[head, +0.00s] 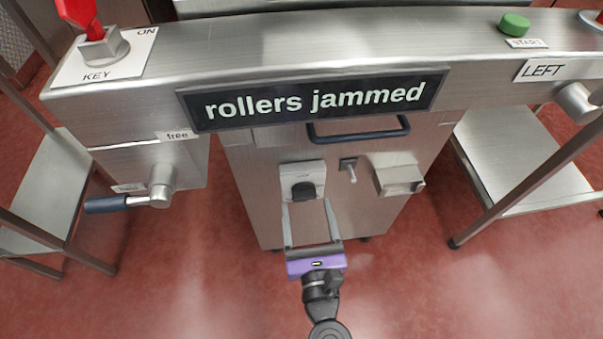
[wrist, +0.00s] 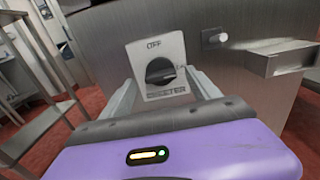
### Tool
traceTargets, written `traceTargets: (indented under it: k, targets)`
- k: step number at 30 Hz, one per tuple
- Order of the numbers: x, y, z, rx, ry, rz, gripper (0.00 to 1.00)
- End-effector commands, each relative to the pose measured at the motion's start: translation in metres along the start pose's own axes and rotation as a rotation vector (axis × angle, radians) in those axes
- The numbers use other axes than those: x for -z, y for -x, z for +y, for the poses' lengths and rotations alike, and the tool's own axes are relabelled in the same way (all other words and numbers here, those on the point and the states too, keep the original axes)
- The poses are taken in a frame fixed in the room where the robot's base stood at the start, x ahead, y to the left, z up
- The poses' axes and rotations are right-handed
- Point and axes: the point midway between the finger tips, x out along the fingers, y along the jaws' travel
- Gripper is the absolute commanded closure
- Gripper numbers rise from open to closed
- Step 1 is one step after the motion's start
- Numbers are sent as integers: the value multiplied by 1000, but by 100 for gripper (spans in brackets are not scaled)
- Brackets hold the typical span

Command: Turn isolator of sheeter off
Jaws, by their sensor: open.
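The sheeter isolator is a light plate (head: 289,172) with a black rotary knob (head: 303,190) on the front of the steel cabinet. In the wrist view the knob (wrist: 160,70) sits below the word OFF, above a partly hidden label that seems to read SHEETER. The knob's grip bar looks roughly sideways, not upright toward OFF. My gripper (head: 307,204) is open and empty, its two fingers reaching toward the isolator from below, one on each side of the knob. I cannot tell whether they touch the plate.
A small toggle (head: 349,170) and a steel box (head: 400,180) are right of the isolator. A dark bar handle (head: 360,136) is above. The display (head: 315,99) reads "rollers jammed". A red key switch (head: 92,32) and a crank handle (head: 122,203) are at left.

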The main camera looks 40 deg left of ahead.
Motion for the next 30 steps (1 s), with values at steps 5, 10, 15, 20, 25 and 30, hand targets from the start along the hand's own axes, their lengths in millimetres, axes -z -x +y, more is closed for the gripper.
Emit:
traceTargets:
  k: [5, 10, 15, 20, 25, 30]
  targets:
    - [0, -18, 0, 0, 2, 0, 29]
    - [0, -18, 0, 1, 1, 0, 29]
    - [0, -23, -1, 2, 2, 0, 29]
    - [-1, -28, 0, 1, 2, 0, 29]
    - [0, -28, 0, 1, 2, 0, 29]
    - [0, -28, 0, 1, 2, 0, 49]
